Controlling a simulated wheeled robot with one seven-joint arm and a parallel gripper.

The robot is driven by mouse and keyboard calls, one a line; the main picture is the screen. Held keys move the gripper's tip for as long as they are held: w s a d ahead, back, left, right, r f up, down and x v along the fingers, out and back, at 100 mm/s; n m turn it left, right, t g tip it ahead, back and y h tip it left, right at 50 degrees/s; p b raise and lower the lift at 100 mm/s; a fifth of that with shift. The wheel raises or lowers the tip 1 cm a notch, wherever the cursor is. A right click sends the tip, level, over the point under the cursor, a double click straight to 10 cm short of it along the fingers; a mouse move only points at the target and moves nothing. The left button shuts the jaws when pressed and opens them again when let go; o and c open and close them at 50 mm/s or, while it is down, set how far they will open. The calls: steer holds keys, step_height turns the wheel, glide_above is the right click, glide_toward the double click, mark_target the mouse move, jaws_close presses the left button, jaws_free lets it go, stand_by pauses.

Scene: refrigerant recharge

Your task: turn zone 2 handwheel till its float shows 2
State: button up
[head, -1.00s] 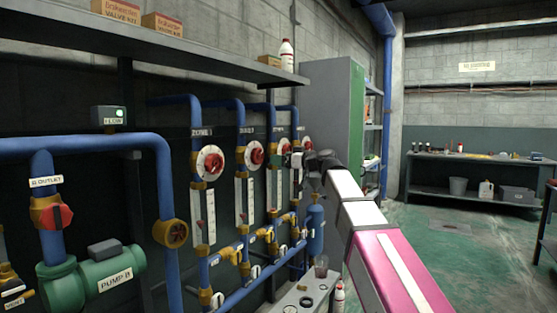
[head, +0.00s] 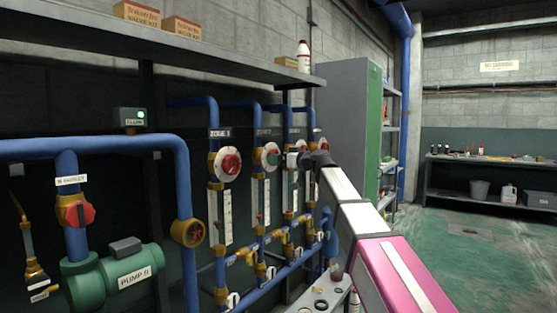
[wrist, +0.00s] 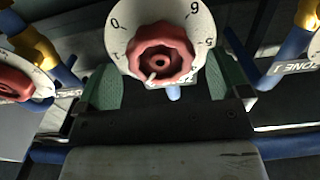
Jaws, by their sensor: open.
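The zone 2 handwheel (head: 271,157) is red on a white dial, second from the left in the head view. In the wrist view a red handwheel (wrist: 162,50) on a numbered white dial faces me, with a pale mark on its rim. A ZONE 1 label (wrist: 298,67) stands to its right, so I take it for zone 2. My gripper (wrist: 163,80) is open, its green fingers on either side of the lower part of the wheel; contact cannot be told. The zone 2 float gauge (head: 267,198) is upright below the wheel; its reading is too small to tell.
The zone 1 handwheel (head: 231,164) is on the left. Another handwheel (wrist: 14,84) is close on the left in the wrist view. Blue pipes and a shelf (head: 200,60) surround the wheels. A low bench (head: 300,304) with small parts stands below. The floor at right is clear.

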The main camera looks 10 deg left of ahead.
steer(key=shift+w+a, duration=0.1)
steer(key=shift+a, duration=0.2)
steer(key=shift+c, duration=0.6)
steer(key=c, duration=0.8)
steer(key=shift+d+n, duration=0.1)
steer(key=shift+n, duration=0.5)
steer(key=shift+n, duration=0.6)
steer(key=shift+n, duration=0.7)
steer(key=o, duration=0.9)
